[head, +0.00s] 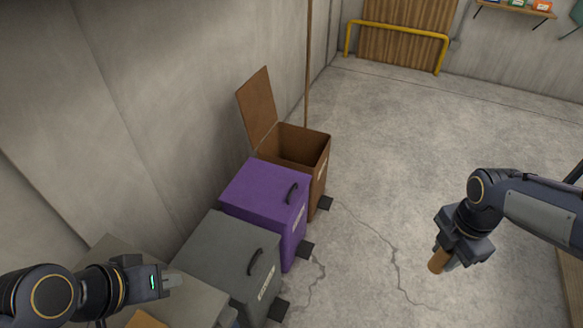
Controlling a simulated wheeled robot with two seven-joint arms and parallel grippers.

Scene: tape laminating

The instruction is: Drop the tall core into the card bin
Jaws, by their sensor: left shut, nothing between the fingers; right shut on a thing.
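The tall core (438,261), a short brown cylinder in this view, is held in my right gripper (449,258), over the bare floor at the right. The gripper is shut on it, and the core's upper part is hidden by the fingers. The brown bin (318,160) stands against the wall with its lid (257,108) raised and its inside showing; I take it as the card bin, though its label is too small to read. The core is to the right of the bin and apart from it. My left gripper (174,281) is shut and empty at the lower left.
A purple bin (262,195) and a grey bin (225,255), both with lids down, stand in a row before the brown bin. Dark pedals (304,249) stick out at their feet. A pole (308,70) stands behind the brown bin. The floor (385,150) to the right is clear.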

